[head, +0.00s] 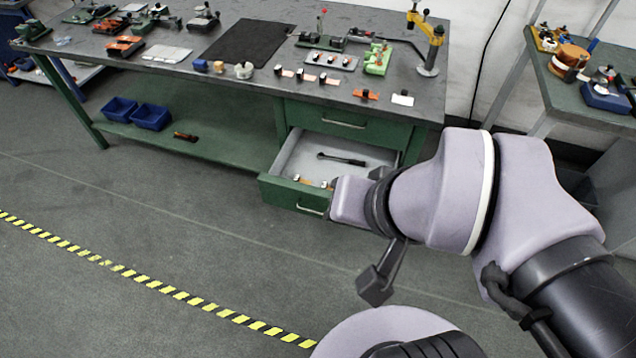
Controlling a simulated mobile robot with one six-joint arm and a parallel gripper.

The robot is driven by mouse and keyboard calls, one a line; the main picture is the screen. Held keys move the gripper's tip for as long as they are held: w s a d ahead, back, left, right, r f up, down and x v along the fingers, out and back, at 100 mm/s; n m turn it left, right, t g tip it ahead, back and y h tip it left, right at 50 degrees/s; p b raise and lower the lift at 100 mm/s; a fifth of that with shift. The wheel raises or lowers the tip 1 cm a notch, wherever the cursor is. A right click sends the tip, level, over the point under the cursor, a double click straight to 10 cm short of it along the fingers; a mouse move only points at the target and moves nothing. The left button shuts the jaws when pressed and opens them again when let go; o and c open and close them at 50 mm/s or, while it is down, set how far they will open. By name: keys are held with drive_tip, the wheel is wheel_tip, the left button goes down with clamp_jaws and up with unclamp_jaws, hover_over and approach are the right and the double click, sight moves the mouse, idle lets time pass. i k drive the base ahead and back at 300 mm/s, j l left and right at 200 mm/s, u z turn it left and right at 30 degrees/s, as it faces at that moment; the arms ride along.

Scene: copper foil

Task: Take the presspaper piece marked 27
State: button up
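No marking 27 can be read at this size, so I cannot tell which piece is the presspaper. Small flat pieces lie on the green workbench (225,88). A white card (402,99) is near its right front edge, and a row of small dark blocks with copper-coloured strips (289,73) is left of it. A pale sheet (167,53) lies further left. My gripper (376,284) shows only in part, as a dark piece below my wrist, in front of the bench and apart from it. Its fingers are mostly hidden, so its opening is unclear.
An open drawer (310,205) holds a dark tool (342,159) and small pieces, partly behind my arm. Blue bins (151,117) stand on the lower shelf. A second bench (590,115) is at the right. The floor at the left is clear, with yellow-black tape (150,284).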

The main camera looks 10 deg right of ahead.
sight(297, 178)
drive_tip(key=i+j+z, duration=0.5)
drive_tip(key=i+j, duration=0.15)
drive_tip(key=j, duration=0.2)
drive_tip(key=i+j+z, duration=0.15)
drive_tip(key=j, duration=0.2)
drive_tip(key=i+j+z, duration=0.2)
drive_tip(key=j, duration=0.15)
drive_tip(key=i+j+z, duration=0.15)
drive_tip(key=j, duration=0.2)
